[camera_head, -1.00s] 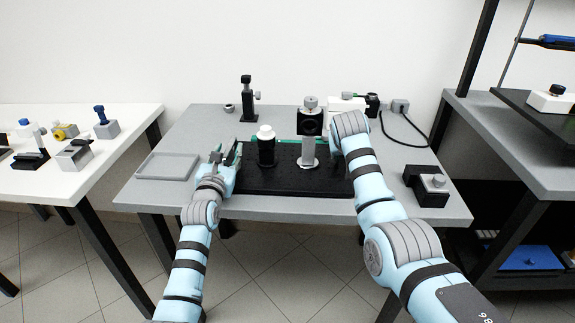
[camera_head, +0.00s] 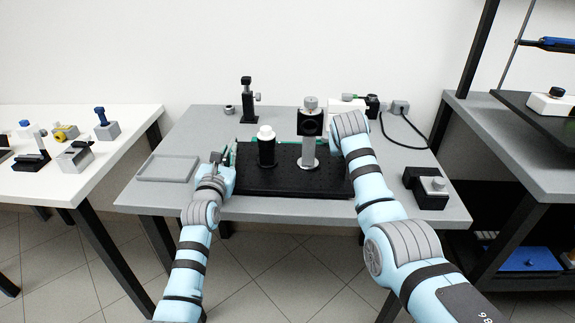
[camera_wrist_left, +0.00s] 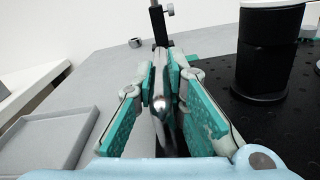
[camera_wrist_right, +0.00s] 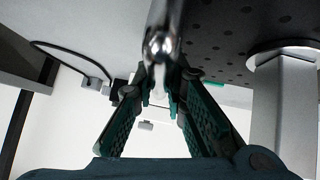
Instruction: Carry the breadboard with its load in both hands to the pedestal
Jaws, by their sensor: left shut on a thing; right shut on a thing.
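The black breadboard (camera_head: 290,183) lies on the grey table. Its load is a black post with a white top (camera_head: 266,146) and a grey post (camera_head: 309,155) with a black mount and a knob on top. My left gripper (camera_head: 229,155) is at the board's left side; in the left wrist view its green pads are closed around a metal handle (camera_wrist_left: 160,95). My right gripper (camera_wrist_right: 160,92) is at the right side, closed on the other metal handle (camera_wrist_right: 162,38). In the head view my right wrist hides its fingers. I cannot tell which thing is the pedestal.
A shallow grey tray (camera_head: 168,168) lies left of the board. A black block with a grey fitting (camera_head: 428,188) sits on the right, and a black stand (camera_head: 248,103) at the back.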

